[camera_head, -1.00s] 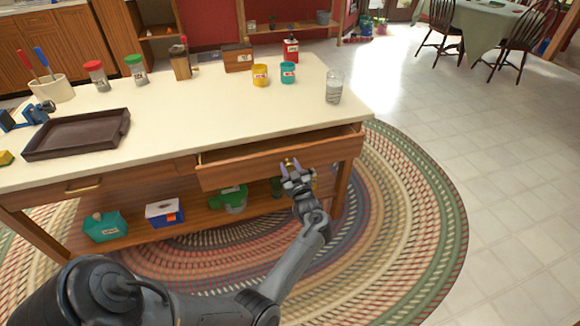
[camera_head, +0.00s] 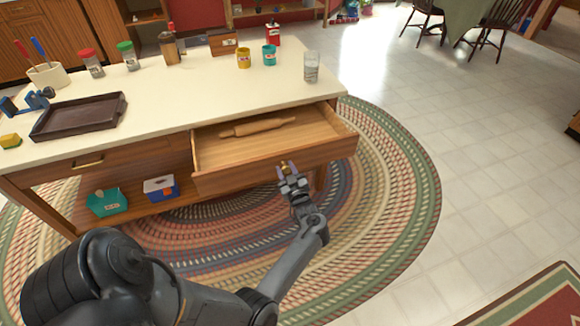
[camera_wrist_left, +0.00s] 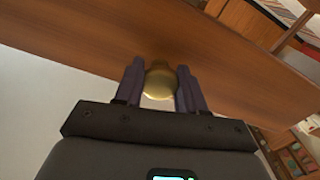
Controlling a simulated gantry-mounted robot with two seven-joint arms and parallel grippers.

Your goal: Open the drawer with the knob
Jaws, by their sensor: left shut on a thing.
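The wooden drawer (camera_head: 230,183) on the right side of the counter is pulled well out, with a rolling pin (camera_head: 257,127) lying inside. Its brass knob (camera_wrist_left: 160,81) shows between the fingers in the left wrist view, against the wooden drawer front (camera_wrist_left: 95,40). My left gripper (camera_head: 287,169) is at the drawer front and shut on the knob. In the left wrist view its two dark fingers (camera_wrist_left: 159,86) sit on either side of the knob. My right gripper is not in view.
A second drawer with a bar handle (camera_head: 88,162) is closed at the left. The braided rug (camera_head: 400,190) is clear at the right.

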